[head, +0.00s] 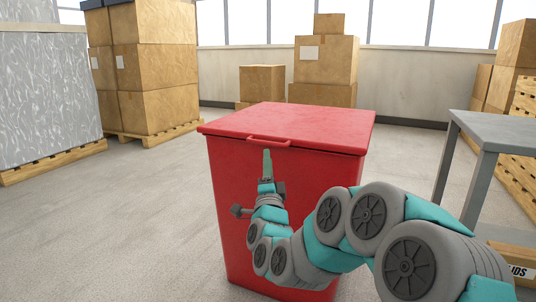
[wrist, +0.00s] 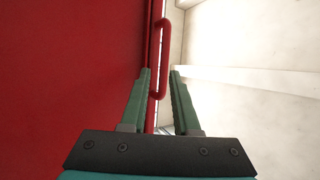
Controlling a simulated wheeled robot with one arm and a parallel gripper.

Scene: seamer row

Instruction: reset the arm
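My arm reaches forward to a red bin (head: 228,190) with a flat red lid (head: 300,117), which lies closed on it. A red bar handle (head: 268,141) sticks out from the lid's front edge. My gripper (head: 267,154) is just below and in front of this handle. In the wrist view, my gripper (wrist: 161,70) is open, its two green fingers apart. The handle (wrist: 164,60) shows in the gap between the fingertips, nearer the left one; I cannot tell whether they touch. Nothing is held.
A grey table (head: 500,130) stands at the right, with a labelled box (head: 515,264) low beside it. Stacked cartons (head: 150,75) on a pallet and a grey wrapped block (head: 45,95) stand at the left. More cartons (head: 325,60) stand behind the bin. The floor (head: 120,220) left of the bin is clear.

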